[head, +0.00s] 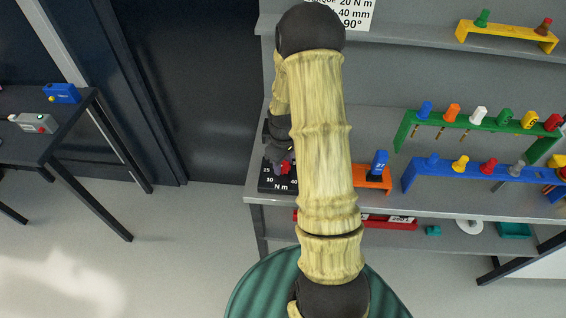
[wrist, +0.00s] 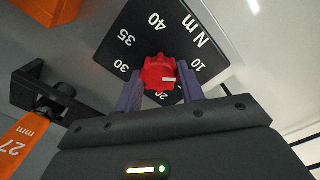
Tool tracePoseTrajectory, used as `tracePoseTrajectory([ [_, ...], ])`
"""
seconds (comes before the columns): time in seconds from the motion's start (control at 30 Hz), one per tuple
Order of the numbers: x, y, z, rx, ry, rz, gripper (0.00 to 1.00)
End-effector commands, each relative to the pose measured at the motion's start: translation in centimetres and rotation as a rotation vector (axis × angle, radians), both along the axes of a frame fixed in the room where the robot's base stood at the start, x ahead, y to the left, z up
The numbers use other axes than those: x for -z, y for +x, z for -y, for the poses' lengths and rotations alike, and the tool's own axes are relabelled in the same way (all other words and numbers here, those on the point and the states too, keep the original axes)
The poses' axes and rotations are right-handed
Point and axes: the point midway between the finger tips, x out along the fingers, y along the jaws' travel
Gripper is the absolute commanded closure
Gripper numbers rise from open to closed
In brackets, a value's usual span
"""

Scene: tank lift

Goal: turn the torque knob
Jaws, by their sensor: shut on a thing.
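The torque knob (wrist: 158,73) is red with a ribbed edge and a white pointer mark. It sits on a black dial plate (wrist: 180,25) with white numbers and "N m"; in the wrist view the white mark points right, toward the side of the "10". My gripper (wrist: 160,90) has one purple-grey finger on each side of the knob and is shut on it. In the head view the dial plate (head: 279,187) stands on the shelf, with a bit of the red knob (head: 285,168) showing. My arm hides part of that area.
Green (head: 405,128) and blue (head: 411,175) racks with coloured tools are farther right. A dark table (head: 60,125) stands at left; the floor between is clear.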

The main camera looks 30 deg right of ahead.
Motion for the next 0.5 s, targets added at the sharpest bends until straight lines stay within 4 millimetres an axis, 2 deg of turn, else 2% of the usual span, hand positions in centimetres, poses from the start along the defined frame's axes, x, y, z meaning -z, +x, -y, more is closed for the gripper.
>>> tracePoseTrajectory([
  [0.27, 0.00, 0.00, -0.06, 0.165, 0.001, -0.001, 0.84],
  [0.5, 0.00, 0.00, -0.10, 0.378, 0.001, -0.001, 0.84],
])
